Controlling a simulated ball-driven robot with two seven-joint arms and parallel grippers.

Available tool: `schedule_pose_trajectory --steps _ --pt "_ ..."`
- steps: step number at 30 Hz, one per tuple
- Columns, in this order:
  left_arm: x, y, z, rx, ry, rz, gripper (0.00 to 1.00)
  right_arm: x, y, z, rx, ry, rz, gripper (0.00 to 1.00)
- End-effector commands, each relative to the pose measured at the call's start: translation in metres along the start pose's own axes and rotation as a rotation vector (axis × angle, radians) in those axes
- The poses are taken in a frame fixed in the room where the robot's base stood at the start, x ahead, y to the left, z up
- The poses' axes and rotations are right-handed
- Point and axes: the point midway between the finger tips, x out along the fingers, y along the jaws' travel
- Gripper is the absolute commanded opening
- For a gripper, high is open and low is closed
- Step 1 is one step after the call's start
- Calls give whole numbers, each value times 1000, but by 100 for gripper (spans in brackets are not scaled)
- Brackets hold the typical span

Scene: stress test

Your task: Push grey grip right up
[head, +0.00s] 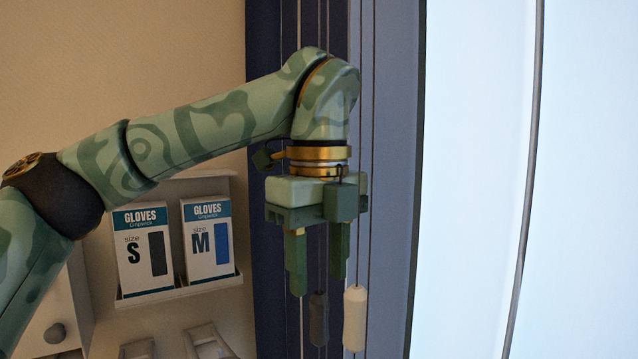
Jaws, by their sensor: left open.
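A dark grey grip (319,319) hangs on a thin cord in front of the blue frame, at the lower middle of the head view. A cream-white grip (355,318) hangs on another cord just to its right. My left gripper (318,285) points downward with its two fingers apart. I cannot tell how far in depth the gripper is from the cords. My right gripper is not in view.
Several thin vertical cords run along the blue frame (392,180). A bright pane (470,200) with a dark curved line fills the right. Glove boxes sized S (143,248) and M (208,240) stand on a white shelf (180,294) at the left, below my arm.

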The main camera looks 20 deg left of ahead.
Motion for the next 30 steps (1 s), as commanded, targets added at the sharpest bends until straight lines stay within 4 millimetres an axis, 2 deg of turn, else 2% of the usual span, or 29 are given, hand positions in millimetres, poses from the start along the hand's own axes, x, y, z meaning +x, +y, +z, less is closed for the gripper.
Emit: schedule_pose_trajectory --steps 1,6,12,18,30 --pt "-16 -1 0 -4 -4 -5 44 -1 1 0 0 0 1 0" --pt "-63 0 0 -3 -3 -4 44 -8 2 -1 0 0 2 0" --pt "-97 0 0 -2 -1 -2 44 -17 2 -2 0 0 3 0" --pt "-105 0 0 0 0 -2 44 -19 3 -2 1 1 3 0" --pt "-104 0 0 0 0 -2 44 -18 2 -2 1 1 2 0"
